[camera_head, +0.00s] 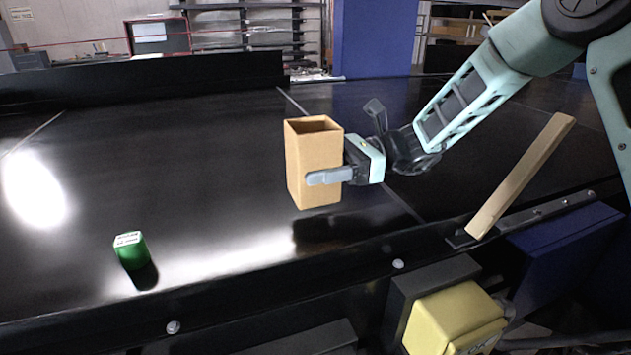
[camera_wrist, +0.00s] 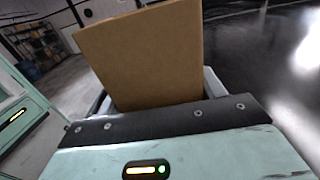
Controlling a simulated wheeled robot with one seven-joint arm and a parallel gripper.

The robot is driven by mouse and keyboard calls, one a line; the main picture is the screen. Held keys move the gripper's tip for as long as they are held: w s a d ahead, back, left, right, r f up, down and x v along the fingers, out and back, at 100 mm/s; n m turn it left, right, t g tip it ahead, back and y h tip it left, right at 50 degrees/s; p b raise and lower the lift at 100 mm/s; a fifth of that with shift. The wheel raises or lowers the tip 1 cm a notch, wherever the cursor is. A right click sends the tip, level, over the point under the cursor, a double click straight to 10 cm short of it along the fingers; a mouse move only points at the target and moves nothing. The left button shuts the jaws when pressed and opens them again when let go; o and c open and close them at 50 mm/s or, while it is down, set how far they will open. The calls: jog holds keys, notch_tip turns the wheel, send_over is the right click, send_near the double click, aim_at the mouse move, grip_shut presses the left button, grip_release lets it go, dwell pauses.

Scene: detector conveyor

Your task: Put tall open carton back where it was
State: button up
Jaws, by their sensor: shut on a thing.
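The tall open carton (camera_head: 318,160) is brown, with its open top facing up, near the middle of the head view. My gripper (camera_head: 335,172) is shut on it from the right, with one grey finger across its near face. The carton appears held above the black conveyor belt (camera_head: 200,190), with a dark reflection or shadow below it. In the wrist view, the carton (camera_wrist: 150,55) fills the upper middle, and the fingers are mostly hidden behind the gripper's body and the carton.
A wooden bar (camera_head: 522,175) rises slanted from the belt's near rail at the right. A yellow box (camera_head: 452,320) is below the rail. The belt left of the carton is mostly clear.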

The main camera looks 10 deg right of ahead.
jog(key=shift+f+p, duration=0.5)
jog(key=shift+f, duration=1.5)
jog(key=shift+f, duration=0.15)
jog(key=o, duration=1)
jog(key=shift+w+d+r, duration=0.1)
jog(key=shift+d+r, duration=0.1)
jog(key=d, duration=0.3)
jog(key=w+d+p, duration=0.1)
jog(key=d, duration=0.3)
jog(key=w+d+p, duration=0.1)
jog(key=d, duration=0.3)
jog(key=shift+w+d, duration=0.1)
jog(key=shift+d, duration=0.05)
